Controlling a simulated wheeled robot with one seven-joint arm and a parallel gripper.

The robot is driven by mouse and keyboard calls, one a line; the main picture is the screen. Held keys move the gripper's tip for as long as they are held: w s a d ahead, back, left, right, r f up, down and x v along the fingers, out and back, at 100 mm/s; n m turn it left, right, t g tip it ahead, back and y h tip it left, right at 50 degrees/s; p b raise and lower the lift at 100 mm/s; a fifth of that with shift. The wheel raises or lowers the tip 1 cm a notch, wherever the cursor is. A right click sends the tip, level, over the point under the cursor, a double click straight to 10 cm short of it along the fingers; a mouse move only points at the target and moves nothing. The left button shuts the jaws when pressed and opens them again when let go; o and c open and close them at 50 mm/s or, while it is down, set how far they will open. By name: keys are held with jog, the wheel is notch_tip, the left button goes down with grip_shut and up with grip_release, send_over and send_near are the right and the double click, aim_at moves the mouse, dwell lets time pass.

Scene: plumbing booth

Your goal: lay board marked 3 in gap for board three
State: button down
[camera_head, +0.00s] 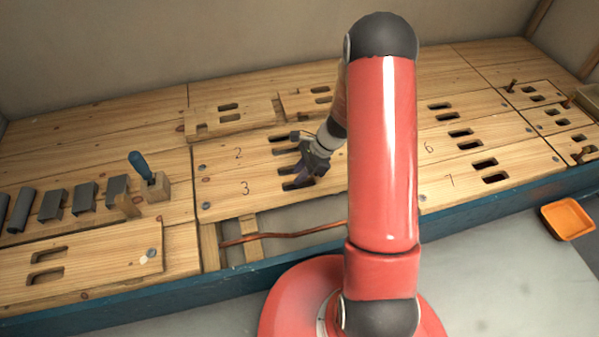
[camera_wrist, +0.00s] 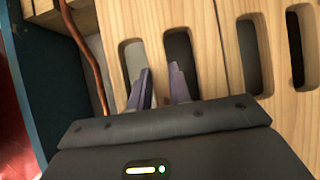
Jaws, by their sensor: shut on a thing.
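The board marked 3 (camera_head: 225,191) lies along the near side of the board marked 2 (camera_head: 222,155); I cannot tell whether it is fully flush. My gripper (camera_head: 300,172) is over its pair of slots. In the wrist view my gripper (camera_wrist: 160,88) has one finger in each slot of board 3 (camera_wrist: 209,85) and is shut on the wooden bar between them. An open gap (camera_head: 290,221) runs along the near edge of board 3, with joists and a copper pipe (camera_head: 285,235) inside. My arm hides the right end of board 3.
Boards marked 6 (camera_head: 429,147) and 7 (camera_head: 451,182) lie to the right. Loose slotted boards rest at the back and on the near left (camera_head: 90,262). A blue-handled tool (camera_head: 141,165) stands in a wooden block. An orange tray (camera_head: 567,219) is at the right.

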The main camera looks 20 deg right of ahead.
jog(key=shift+f, duration=0.1)
dwell(0.3)
jog(key=c, duration=1.2)
grip_release()
jog(key=p+v, duration=0.1)
jog(key=v, duration=0.6)
jog(key=shift+d+r+p, duration=0.2)
jog(key=shift+r+p, duration=0.1)
jog(key=shift+p, duration=0.05)
jog(key=shift+r, duration=0.35)
jog(key=s+a+r+n+t+h+p, duration=0.1)
jog(key=s+a+r+n+p, duration=0.2)
jog(key=r, duration=0.7)
jog(key=s+r+n+t+h+p, duration=0.15)
jog(key=s+r+n, duration=0.35)
jog(key=r, duration=0.5)
jog(key=s+a+r+n+h+p, duration=0.25)
jog(key=s+r+n, duration=0.2)
jog(key=r, duration=0.65)
jog(key=s+d+r+n+t+h+p, duration=0.1)
jog(key=s+r+n+t+p, duration=0.2)
jog(key=s+r, duration=0.4)
jog(key=s+n+p, duration=0.1)
jog(key=s+n, duration=0.1)
jog(key=shift+s+r+h, duration=0.3)
jog(key=shift+r, duration=0.05)
